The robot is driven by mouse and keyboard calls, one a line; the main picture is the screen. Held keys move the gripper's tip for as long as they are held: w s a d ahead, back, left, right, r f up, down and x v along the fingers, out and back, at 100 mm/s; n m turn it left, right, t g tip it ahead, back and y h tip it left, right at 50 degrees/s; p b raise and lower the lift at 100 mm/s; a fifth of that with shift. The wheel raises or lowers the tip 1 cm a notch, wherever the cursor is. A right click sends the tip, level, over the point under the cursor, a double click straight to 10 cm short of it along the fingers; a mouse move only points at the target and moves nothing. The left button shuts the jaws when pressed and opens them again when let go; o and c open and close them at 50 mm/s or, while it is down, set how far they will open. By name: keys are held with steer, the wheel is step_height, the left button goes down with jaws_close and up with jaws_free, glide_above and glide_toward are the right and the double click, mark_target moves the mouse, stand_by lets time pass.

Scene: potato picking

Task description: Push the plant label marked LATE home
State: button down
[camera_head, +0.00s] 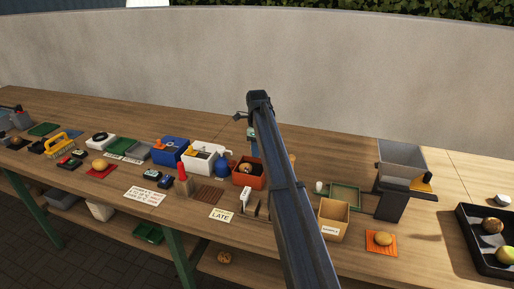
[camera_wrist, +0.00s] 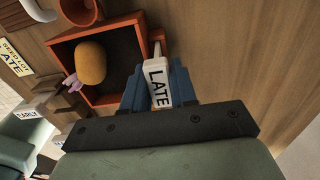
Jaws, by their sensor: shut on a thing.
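The plant label marked LATE (camera_wrist: 158,84), white with black letters, stands between the blue fingers of my gripper (camera_wrist: 158,88) in the wrist view. The gripper is shut on it. The label's far end is close to the right wall of an orange-red crate (camera_wrist: 137,28); I cannot tell how deep it sits in any holder there. A brown potato (camera_wrist: 91,62) lies in the crate. In the head view the crate (camera_head: 247,181) is left of my arm, which hides the label and the fingertips.
A label marked EARLY (camera_wrist: 28,112) and a yellow card ending in LATE (camera_wrist: 13,57) lie left in the wrist view. In the head view, a white bin (camera_head: 203,167) stands left of the crate, and a cardboard box (camera_head: 333,220) right of my arm. Bare wood lies right of the label.

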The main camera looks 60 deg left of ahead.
steer(key=shift+f, duration=0.35)
steer(key=c, duration=0.8)
jaws_free()
steer(key=shift+r, duration=0.1)
step_height(320, 180, up, 14)
steer(key=shift+f, duration=0.2)
